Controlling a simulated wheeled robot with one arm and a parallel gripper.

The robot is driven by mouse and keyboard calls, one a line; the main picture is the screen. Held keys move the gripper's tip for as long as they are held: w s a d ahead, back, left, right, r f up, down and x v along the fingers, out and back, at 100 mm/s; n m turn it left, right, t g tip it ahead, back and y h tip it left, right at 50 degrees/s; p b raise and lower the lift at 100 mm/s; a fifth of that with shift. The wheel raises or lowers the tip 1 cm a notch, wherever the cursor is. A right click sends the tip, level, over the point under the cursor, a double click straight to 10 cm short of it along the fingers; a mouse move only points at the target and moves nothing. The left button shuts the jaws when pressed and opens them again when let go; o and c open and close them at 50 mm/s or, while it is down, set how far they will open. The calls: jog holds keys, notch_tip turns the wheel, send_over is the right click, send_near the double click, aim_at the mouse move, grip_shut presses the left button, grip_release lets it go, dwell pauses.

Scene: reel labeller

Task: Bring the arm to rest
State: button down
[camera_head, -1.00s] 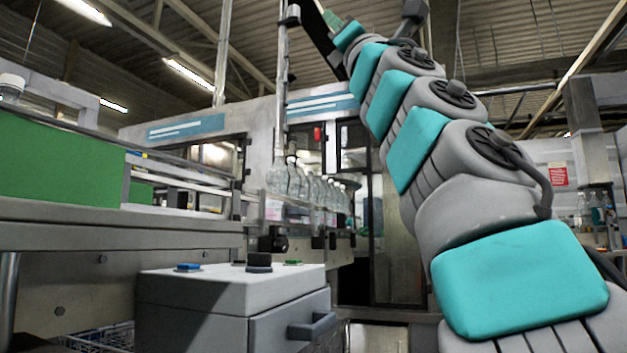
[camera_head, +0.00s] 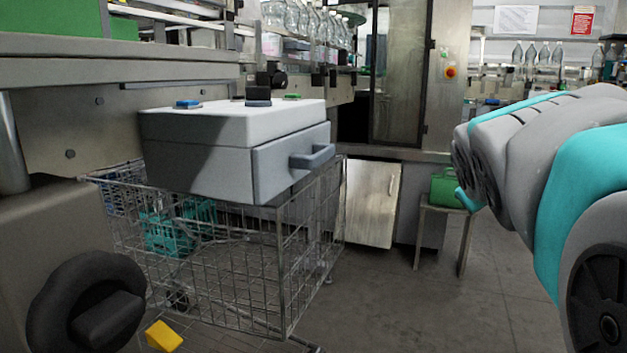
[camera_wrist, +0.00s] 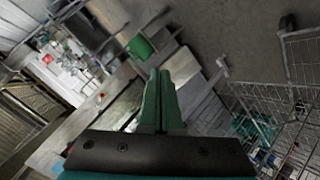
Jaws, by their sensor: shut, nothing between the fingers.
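The fingers touch nothing that I can see.
A wire trolley (camera_head: 287,255) with teal items inside stands under a grey control box (camera_head: 225,135). A green case (camera_head: 447,188) sits on a small stool (camera_head: 442,212). Bottles line the conveyor behind. The grey floor (camera_head: 420,300) between trolley and arm is clear.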

jog(key=s+a+f+m+g+y, duration=0.1)
jog(key=s+a+f+g, duration=0.3)
jog(key=s+f, duration=0.5)
jog(key=s+a+f+m+g+y+p, duration=0.1)
jog(key=s+a+f+g, duration=0.3)
jog(key=s+f, duration=0.6)
jog(key=s+a+f+m+g+y, duration=0.1)
jog(key=s+a+f+g+y, duration=0.2)
jog(key=s+f, duration=0.6)
jog(key=s+a, duration=0.2)
jog(key=s, duration=0.2)
jog(key=shift+a+f+m+g+p, duration=0.25)
jog(key=shift+f+m+g+p, duration=0.05)
jog(key=shift+m+g, duration=0.1)
jog(key=shift+s, duration=0.1)
